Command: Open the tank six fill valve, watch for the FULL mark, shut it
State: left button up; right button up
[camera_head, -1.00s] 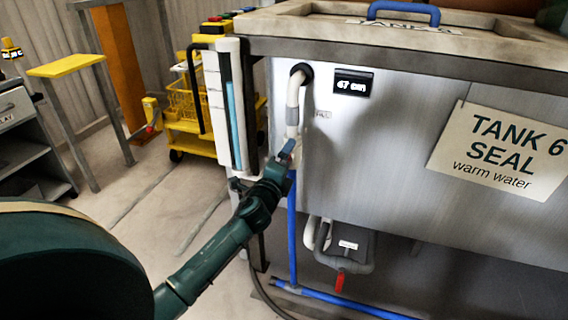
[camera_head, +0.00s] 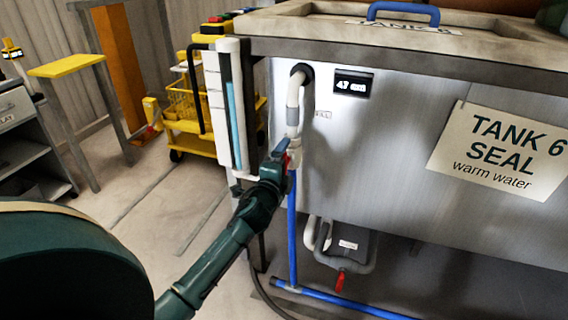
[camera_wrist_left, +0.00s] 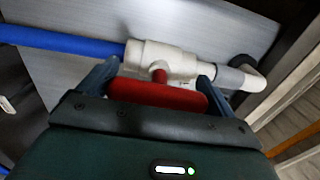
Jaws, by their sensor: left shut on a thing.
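The tank six fill valve is a white fitting (camera_wrist_left: 165,58) between a blue pipe (camera_head: 291,225) and a white elbow pipe (camera_head: 293,100) on the tank front. Its red handle (camera_wrist_left: 158,94) lies roughly along the pipe in the left wrist view. My left gripper (camera_head: 285,153) is shut on this handle, one finger at each end. The tank (camera_head: 390,150) has a "TANK 6 SEAL warm water" sign (camera_head: 500,152). Its display (camera_head: 352,84) seems to read 47 cm. A sight gauge (camera_head: 230,110) at the tank's left shows a blue column. I cannot read a FULL mark. My right gripper is out of view.
A lower grey pipe with a red handle (camera_head: 340,281) sits under the tank. A blue pipe runs along the floor. A yellow cart (camera_head: 185,135) stands behind left, and a grey shelf cart (camera_head: 25,150) at far left. The floor between is clear.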

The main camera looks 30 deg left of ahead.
pick_arm(q)
jog(key=o, duration=0.7)
jog(key=shift+s, duration=0.1)
jog(key=p+v, duration=0.1)
jog(key=v, duration=1.2)
jog(key=shift+f, duration=0.1)
